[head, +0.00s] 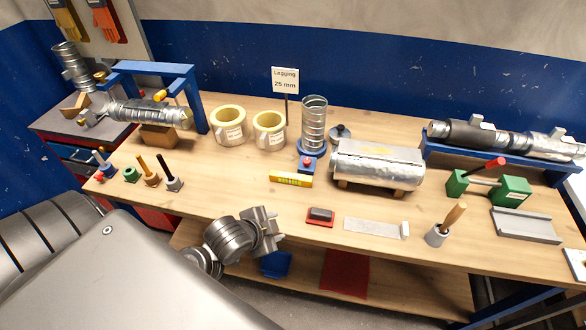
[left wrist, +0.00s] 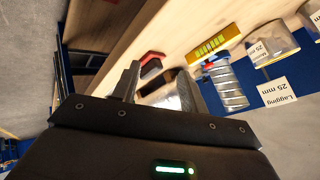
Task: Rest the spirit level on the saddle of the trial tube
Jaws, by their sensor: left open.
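The spirit level, a short yellow bar (head: 291,180), lies near the middle of the bench; it also shows in the left wrist view (left wrist: 214,45). A shiny ribbed tube (head: 314,125) stands upright on a blue base behind it, with a small red-and-blue piece (head: 307,166) in front. Another spiral tube (head: 135,112) lies across a wooden block beneath a blue frame at the left. I cannot tell for sure which is the trial tube. My left gripper (head: 268,231) is open and empty at the bench's front edge, apart from the level; its fingers show in the left wrist view (left wrist: 160,92).
A foil-wrapped cylinder (head: 378,165) sits right of the level. Yellow lagging rings (head: 229,126) and a "Lagging 25 mm" sign (head: 285,80) stand behind. A red-and-black block (head: 320,216) and a metal strip (head: 374,228) lie near the front edge.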

